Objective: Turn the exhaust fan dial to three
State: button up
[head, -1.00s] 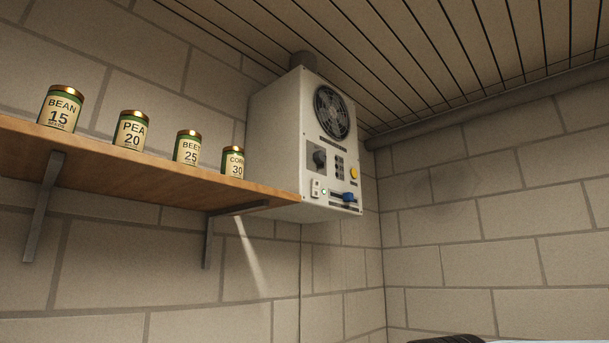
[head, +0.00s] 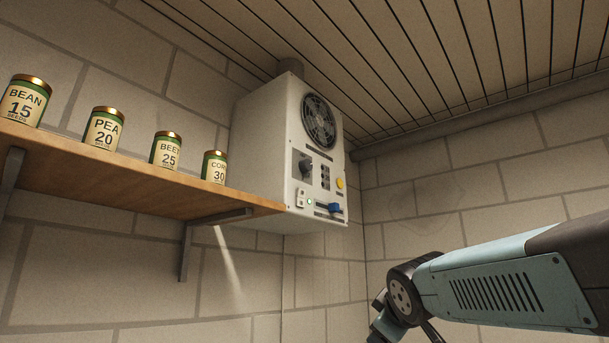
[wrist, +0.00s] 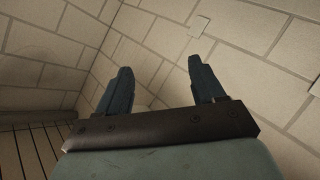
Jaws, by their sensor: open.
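The exhaust fan unit (head: 262,150) is a white box high on the wall, near the corner. A round dark fan grille (head: 319,121) is at the top of its front panel. A dark dial (head: 305,167) sits below the grille on the left; its setting is too small to read. A yellow button (head: 340,183) and a blue slider handle (head: 335,208) are also on the panel. My gripper (wrist: 158,72) shows in the wrist view, open and empty, with block wall behind it. The fan unit is not recognisable there.
A wooden shelf (head: 130,180) on metal brackets runs along the left wall up to the unit. It bears several labelled seed tins, the corn tin (head: 214,168) nearest the unit. The space in front of the right wall is free apart from my arm.

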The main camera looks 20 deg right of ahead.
aim_at(309, 166)
jog(key=w+d+r+n+t+y, duration=0.1)
jog(key=w+r+n+t+y, duration=0.15)
jog(key=r+n, duration=0.65)
jog(key=w+d+r+n+t+y, duration=0.15)
jog(key=w+r+n+t, duration=0.35)
jog(key=r, duration=0.7)
jog(key=w+r+n+t+y, duration=0.2)
jog(key=w+r+n+y, duration=0.1)
jog(key=r+n, duration=0.65)
jog(key=w+a+r+n+g+y, duration=0.1)
jog(key=w+a+r+n+y, duration=0.2)
jog(key=n, duration=0.1)
jog(key=w+a+r+n+g+y, duration=0.2)
jog(key=w+a+r+n+y, duration=0.1)
jog(key=w+a+r+n, duration=0.1)
jog(key=w+a+r+n+g+y, duration=0.1)
jog(key=w+a+r+n+y, duration=0.2)
jog(key=a+n, duration=0.1)
jog(key=shift+w+a+r+n+g, duration=0.15)
jog(key=shift+w+r+n+g, duration=0.1)
jog(key=shift+n, duration=0.5)
jog(key=shift+c, duration=0.3)
